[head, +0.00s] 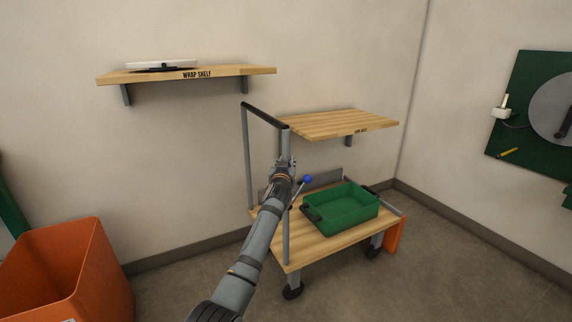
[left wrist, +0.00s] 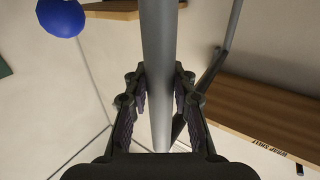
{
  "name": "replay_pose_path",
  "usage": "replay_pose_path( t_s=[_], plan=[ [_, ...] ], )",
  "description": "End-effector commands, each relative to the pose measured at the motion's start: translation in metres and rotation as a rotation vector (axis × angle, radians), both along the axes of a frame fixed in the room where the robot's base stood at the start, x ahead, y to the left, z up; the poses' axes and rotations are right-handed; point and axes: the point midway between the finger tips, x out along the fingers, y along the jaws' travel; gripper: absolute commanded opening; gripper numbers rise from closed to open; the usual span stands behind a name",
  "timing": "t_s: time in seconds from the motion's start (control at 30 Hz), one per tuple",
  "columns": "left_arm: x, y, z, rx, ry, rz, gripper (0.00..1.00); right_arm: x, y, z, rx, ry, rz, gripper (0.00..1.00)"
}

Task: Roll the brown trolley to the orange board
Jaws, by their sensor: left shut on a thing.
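The trolley has a light-brown wooden deck (head: 318,246), dark wheels and a tall grey push frame with a dark top bar (head: 264,116) at its left end. My left gripper (head: 282,172) is shut on the near upright post of that frame; the grey post (left wrist: 161,75) runs between its fingers in the left wrist view. A blue ball knob (head: 308,179) sits just right of the gripper and shows in the left wrist view (left wrist: 60,18). The orange board (head: 396,235) stands at the trolley's far right end, partly hidden by it; I cannot tell whether they touch. My right gripper is not in view.
A green crate (head: 347,212) rides on the deck. A wooden shelf (head: 340,122) hangs above the trolley and the wrap shelf (head: 225,72) hangs left. An orange bin (head: 70,275) stands lower left. Bare floor (head: 450,275) lies at the right, below a green tool panel (head: 520,120).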

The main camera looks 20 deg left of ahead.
Motion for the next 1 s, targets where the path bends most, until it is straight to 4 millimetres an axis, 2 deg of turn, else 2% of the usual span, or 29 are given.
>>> replay_pose_path(
  t_s=[0.03, 0.53, 0.57, 0.7, 0.73, 1.0],
  plan=[
    [0.0001, -0.0037, -0.0077, -0.008, 0.010, -0.005, 0.00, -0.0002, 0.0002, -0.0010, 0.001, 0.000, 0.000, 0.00],
    [0.0001, -0.0031, -0.0079, -0.009, 0.012, -0.003, 0.00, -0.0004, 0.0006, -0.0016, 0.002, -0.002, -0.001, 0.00],
    [0.0000, -0.0030, -0.0079, -0.009, 0.012, -0.003, 0.27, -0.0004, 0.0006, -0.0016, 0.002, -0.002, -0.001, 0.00],
    [0.0000, -0.0021, -0.0062, -0.006, 0.009, -0.002, 0.46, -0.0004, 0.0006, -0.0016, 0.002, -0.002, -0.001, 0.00],
    [0.0000, -0.0019, -0.0056, -0.006, 0.009, -0.002, 0.48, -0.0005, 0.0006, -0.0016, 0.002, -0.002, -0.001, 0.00],
    [-0.0004, -0.0008, -0.0029, -0.002, 0.005, 0.000, 0.48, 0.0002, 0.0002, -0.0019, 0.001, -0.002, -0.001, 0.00]
  ],
)
